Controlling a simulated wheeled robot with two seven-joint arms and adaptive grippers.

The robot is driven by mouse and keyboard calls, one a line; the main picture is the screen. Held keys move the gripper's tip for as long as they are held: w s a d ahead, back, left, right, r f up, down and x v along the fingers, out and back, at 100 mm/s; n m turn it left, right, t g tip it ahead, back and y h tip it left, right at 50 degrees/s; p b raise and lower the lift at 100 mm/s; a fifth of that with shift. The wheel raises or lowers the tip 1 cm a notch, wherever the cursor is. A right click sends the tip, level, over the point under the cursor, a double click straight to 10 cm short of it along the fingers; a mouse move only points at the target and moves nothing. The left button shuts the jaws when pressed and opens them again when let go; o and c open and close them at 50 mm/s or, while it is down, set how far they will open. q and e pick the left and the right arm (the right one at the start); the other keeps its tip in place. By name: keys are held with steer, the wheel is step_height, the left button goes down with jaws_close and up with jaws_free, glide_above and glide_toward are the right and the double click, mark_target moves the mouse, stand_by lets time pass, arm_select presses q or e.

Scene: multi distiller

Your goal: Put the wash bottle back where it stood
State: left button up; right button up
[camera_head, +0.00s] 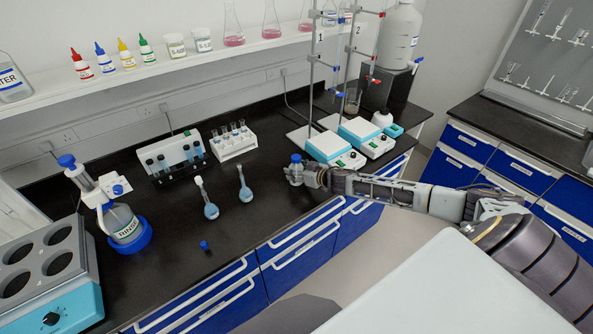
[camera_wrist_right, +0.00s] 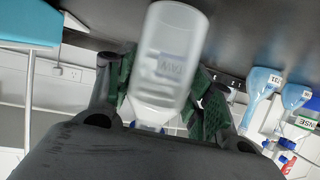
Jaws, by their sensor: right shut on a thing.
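The wash bottle (camera_head: 295,172) is a pale, translucent bottle with a blue cap, near the front edge of the black bench. My right gripper (camera_head: 310,176) reaches in from the right and is shut on it. In the right wrist view the bottle body (camera_wrist_right: 168,65) stands between the green-padded fingers of the right gripper (camera_wrist_right: 165,100). Its label appears inverted, and a bit of blue shows low between the fingers. I cannot tell whether its base touches the bench. My left gripper is not in view.
Two stirrer hotplates (camera_head: 328,147) with stands are behind the held bottle. Two blue-filled flasks (camera_head: 211,211) lie to its left. A tube rack (camera_head: 232,142), a RINSE bottle (camera_head: 122,222) and a small blue stopper (camera_head: 204,244) are on the bench. Bare bench lies between flasks and bottle.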

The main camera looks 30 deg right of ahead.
steer(key=o, duration=0.3)
steer(key=shift+f, duration=0.2)
steer(key=o, duration=0.5)
steer(key=shift+c, duration=0.2)
steer(key=shift+b, duration=0.55)
steer(key=shift+v, duration=0.8)
steer(key=shift+s+d+f+b, duration=0.1)
steer(key=shift+s+d+b, duration=0.1)
steer(key=shift+s, duration=0.75)
steer(key=shift+s+d+b, duration=0.2)
steer(key=shift+s+d, duration=0.05)
steer(key=shift+s, duration=0.65)
steer(key=shift+s+d+b, duration=0.2)
steer(key=shift+s, duration=0.75)
steer(key=shift+s+d, duration=0.25)
steer(key=shift+s, duration=0.7)
steer(key=shift+s+d, duration=0.25)
steer(key=shift+s, duration=0.65)
steer(key=shift+s+d, duration=0.2)
steer(key=shift+s, duration=0.75)
